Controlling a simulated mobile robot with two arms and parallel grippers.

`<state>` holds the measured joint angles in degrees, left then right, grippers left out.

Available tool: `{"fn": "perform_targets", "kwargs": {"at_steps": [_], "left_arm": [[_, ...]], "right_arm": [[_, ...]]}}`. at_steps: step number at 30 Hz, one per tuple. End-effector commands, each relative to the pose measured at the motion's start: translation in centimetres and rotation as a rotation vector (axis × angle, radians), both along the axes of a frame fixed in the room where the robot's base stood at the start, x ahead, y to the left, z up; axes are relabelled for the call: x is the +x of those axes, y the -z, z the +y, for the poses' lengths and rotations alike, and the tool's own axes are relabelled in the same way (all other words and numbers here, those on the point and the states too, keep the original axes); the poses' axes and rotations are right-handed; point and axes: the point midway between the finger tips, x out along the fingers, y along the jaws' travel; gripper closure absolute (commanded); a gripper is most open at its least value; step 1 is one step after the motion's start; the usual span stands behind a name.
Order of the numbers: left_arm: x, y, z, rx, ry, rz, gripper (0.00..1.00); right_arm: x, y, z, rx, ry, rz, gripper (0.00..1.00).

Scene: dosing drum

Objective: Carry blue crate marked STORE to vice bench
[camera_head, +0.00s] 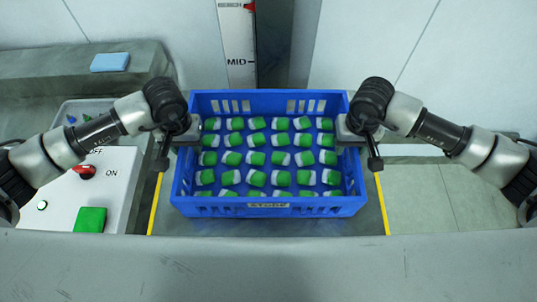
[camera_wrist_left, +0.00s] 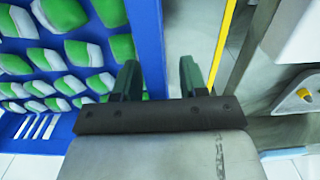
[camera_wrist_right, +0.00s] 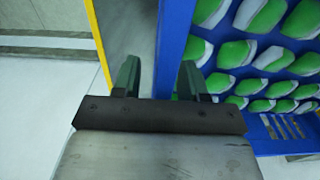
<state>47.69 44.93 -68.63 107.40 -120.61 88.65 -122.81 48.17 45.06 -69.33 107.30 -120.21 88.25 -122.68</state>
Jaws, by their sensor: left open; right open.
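The blue crate (camera_head: 268,210) is in the middle of the head view, with a STORE label (camera_head: 269,205) on its near wall. It holds many green-and-white pieces in rows. My left gripper (camera_head: 187,132) is open at the crate's left wall, which shows between its fingers in the left wrist view (camera_wrist_left: 158,80). My right gripper (camera_head: 347,132) is open at the right wall, which shows between its fingers in the right wrist view (camera_wrist_right: 160,78). Neither gripper is shut on the wall. I cannot identify the vice bench in these views.
A control box (camera_head: 62,205) with a red OFF/ON switch and a green button stands at the left. Behind it are a grey tray (camera_head: 65,108) and a grey ledge with a blue block (camera_head: 110,62). A MID-marked gauge (camera_head: 237,45) stands behind the crate. Floor shows at the right.

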Motion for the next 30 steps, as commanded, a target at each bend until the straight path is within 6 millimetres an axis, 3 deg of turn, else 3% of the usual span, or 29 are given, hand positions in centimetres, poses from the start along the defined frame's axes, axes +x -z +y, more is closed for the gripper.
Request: {"fn": "perform_targets", "kwargs": {"at_steps": [2, 11, 30], "left_arm": [[0.0, -0.01, -0.01, 0.0, 0.0, 0.0, 0.57], [0.0, -0.03, -0.01, 0.0, 0.0, 0.0, 1.0], [0.01, -0.09, 0.01, 0.0, -0.001, 0.0, 1.0]], "right_arm": [[0.0, -0.01, 0.01, 0.0, 0.0, 0.0, 0.57], [0.01, -0.05, 0.01, 0.0, 0.0, 0.0, 1.0], [0.03, -0.12, 0.0, 0.0, 0.001, 0.0, 1.0]]}}
